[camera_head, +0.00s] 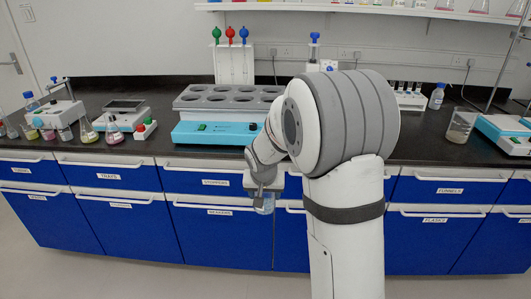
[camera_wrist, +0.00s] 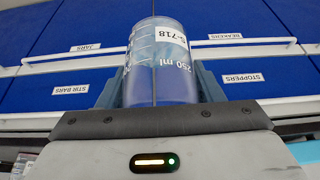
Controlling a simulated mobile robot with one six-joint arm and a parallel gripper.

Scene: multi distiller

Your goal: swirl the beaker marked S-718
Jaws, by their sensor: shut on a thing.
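The clear beaker marked S-718 (camera_wrist: 158,60) is between the two fingers of my gripper (camera_wrist: 160,84) in the wrist view. Its label and its 250 ml print appear upside down there. My gripper is shut on the beaker's sides. In the head view my gripper (camera_head: 263,189) hangs in front of the blue drawers, below the bench top, with part of the beaker (camera_head: 264,204) showing under it. I cannot tell how much liquid it holds.
The dark bench top (camera_head: 420,138) is behind my gripper. A teal-fronted heating block (camera_head: 215,133) with several round wells stands on it. Small flasks (camera_head: 88,131) and balances are at left. Another large beaker (camera_head: 461,125) stands at right. Drawer handles stick out near the gripper.

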